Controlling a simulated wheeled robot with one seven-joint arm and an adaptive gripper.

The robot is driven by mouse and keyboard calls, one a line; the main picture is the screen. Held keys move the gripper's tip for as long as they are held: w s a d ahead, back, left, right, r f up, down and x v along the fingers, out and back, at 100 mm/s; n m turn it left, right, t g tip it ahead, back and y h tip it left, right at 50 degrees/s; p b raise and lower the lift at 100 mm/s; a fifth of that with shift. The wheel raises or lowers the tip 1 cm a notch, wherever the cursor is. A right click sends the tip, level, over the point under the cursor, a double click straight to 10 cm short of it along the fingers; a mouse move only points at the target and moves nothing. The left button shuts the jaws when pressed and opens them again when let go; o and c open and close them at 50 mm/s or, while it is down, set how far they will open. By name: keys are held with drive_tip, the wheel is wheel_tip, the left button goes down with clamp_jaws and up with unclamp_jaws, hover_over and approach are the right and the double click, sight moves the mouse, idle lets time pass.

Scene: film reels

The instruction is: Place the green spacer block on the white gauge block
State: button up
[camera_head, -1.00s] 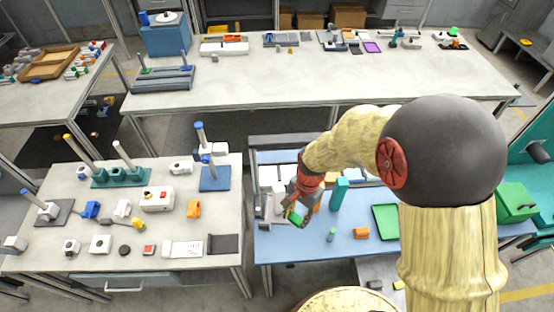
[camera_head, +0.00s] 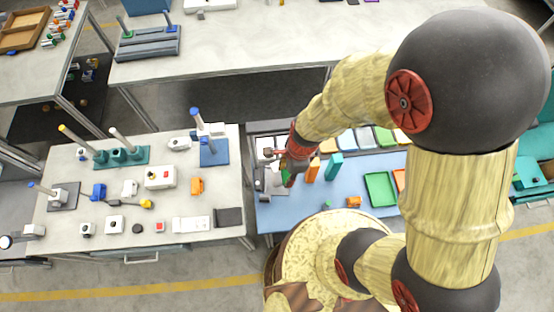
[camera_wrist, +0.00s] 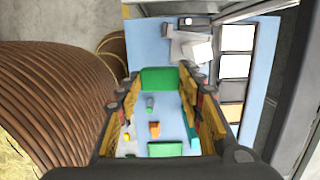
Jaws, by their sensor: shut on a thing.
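My gripper (camera_head: 287,168) is above the left part of the blue-topped bench. It is shut on the green spacer block (camera_wrist: 159,78), which sits between the fingertips in the wrist view. In the head view only a small part of the green block (camera_head: 286,174) shows beside the dark fingers. A white block (camera_wrist: 203,52) lies beyond the fingertips to the upper right in the wrist view, beside grey parts. A smaller white piece (camera_wrist: 187,21) is at the top. I cannot tell which of these is the white gauge block. My gripper partly covers this area in the head view.
An orange upright block (camera_head: 313,168) and a teal upright block (camera_head: 333,166) stand right of my gripper. A green tray (camera_head: 380,188) and a small orange part (camera_head: 353,201) lie farther right. Colored panels line the bench's back. A cluttered white bench (camera_head: 140,215) stands left, across a gap.

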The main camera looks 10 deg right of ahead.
drive_tip(key=w+f, duration=0.2)
drive_tip(key=w, duration=0.2)
hover_over(276, 166)
drive_tip(key=f, duration=0.5)
drive_tip(key=shift+s+d+f, duration=0.2)
drive_tip(key=shift+d+f, duration=0.1)
drive_tip(key=shift+w+f, duration=0.15)
drive_tip(key=shift+f, duration=1.6)
drive_tip(key=shift+f, duration=0.15)
drive_tip(key=o, duration=1.1)
drive_tip(key=shift+o, duration=0.5)
